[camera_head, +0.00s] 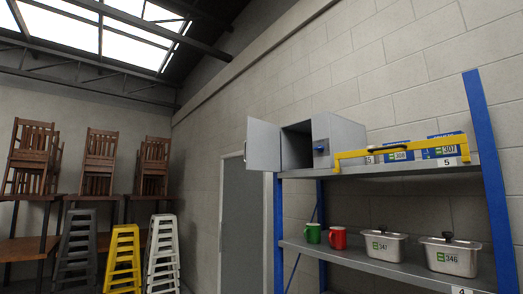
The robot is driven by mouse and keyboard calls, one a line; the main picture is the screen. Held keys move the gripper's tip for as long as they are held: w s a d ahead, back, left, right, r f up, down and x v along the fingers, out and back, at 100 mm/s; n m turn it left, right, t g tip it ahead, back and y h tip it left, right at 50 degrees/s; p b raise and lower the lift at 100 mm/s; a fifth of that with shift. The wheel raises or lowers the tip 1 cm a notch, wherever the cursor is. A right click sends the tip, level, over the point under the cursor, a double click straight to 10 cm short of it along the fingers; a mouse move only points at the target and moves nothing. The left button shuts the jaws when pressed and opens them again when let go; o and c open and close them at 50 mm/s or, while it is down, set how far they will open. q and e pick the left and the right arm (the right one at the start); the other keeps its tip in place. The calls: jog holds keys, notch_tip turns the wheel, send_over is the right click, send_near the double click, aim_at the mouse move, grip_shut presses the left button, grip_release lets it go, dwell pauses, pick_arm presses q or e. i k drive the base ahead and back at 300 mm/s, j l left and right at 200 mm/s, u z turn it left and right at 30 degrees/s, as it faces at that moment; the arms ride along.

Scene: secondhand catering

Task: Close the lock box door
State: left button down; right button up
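The lock box (340,138) is a grey metal box on the left end of the upper shelf. Its door (263,145) stands wide open, swung out to the left of the box's dark opening. A small blue part (320,149) shows on the box's front, right of the opening. The door's left edge carries a small handle or latch. Neither of my grippers is in view.
The shelf unit has blue posts (489,170) and grey shelves. A yellow bar (400,150) and blue boxes (441,146) are right of the lock box. Below are a green mug (313,233), a red mug (338,238) and lidded steel containers (448,257). Stools (122,258) stand left.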

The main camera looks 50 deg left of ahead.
aim_at(262, 152)
jog(key=j, duration=0.75)
jog(key=j+z, duration=0.15)
jog(key=j, duration=1.3)
jog(key=k+j+z, duration=0.1)
jog(key=j, duration=0.6)
jog(key=j+z, duration=0.1)
jog(key=j, duration=0.6)
jog(key=k+j, duration=0.15)
jog(key=j, duration=0.6)
jog(key=k+j+z, duration=0.1)
jog(key=j, duration=0.6)
jog(key=k+j+z, duration=0.1)
jog(key=j, duration=0.6)
